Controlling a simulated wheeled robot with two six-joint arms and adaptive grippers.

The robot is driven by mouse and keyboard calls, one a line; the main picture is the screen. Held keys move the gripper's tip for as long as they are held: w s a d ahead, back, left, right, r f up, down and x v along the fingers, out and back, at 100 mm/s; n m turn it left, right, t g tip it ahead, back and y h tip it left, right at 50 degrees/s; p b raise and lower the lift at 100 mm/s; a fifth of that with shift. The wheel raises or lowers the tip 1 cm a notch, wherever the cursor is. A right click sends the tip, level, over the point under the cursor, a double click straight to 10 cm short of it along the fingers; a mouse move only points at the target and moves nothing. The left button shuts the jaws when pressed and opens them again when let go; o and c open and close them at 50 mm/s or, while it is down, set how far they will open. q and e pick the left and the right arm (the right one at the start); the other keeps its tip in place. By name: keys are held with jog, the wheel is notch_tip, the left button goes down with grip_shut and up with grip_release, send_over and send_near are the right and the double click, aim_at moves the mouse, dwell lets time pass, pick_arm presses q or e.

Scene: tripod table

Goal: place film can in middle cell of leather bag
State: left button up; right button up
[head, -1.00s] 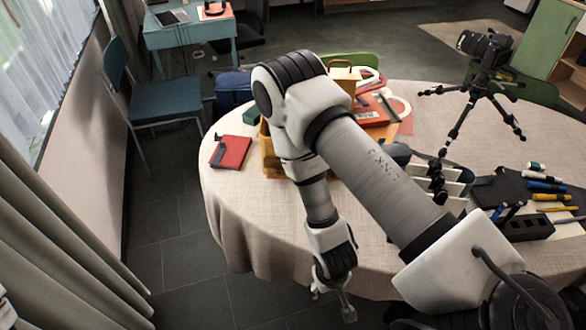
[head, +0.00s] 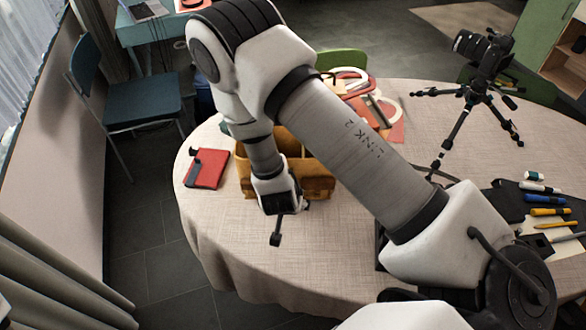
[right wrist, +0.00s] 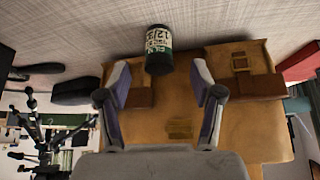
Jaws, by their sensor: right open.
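The tan leather bag (head: 318,182) stands on the round table in the head view, its open top partly hidden by my right arm. Its face with small straps fills the middle of the right wrist view (right wrist: 240,120), which is upside down. The film can (right wrist: 158,50), dark with a pale printed label, stands on the cloth by the bag's face. It lies between and just beyond the fingertips of my right gripper (right wrist: 161,77), which is open and empty. In the head view my right gripper (head: 291,219) is in front of the bag; the can is hidden there. My left gripper is not in view.
A red notebook (head: 207,168) lies left of the bag. A camera on a tripod (head: 468,115) stands at the right back. Pens (head: 548,198) lie on a dark mat at the right. Bare tablecloth (head: 228,240) shows at the front left.

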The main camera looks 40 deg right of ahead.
jog(key=x, duration=0.5)
jog(key=shift+w+d+p, duration=0.15)
jog(key=shift+d+p, duration=0.15)
jog(key=shift+a+r, duration=0.2)
jog(key=shift+r, duration=0.05)
jog(key=shift+s+a, duration=0.1)
jog(key=shift+s, duration=0.15)
jog(key=c, duration=1.1)
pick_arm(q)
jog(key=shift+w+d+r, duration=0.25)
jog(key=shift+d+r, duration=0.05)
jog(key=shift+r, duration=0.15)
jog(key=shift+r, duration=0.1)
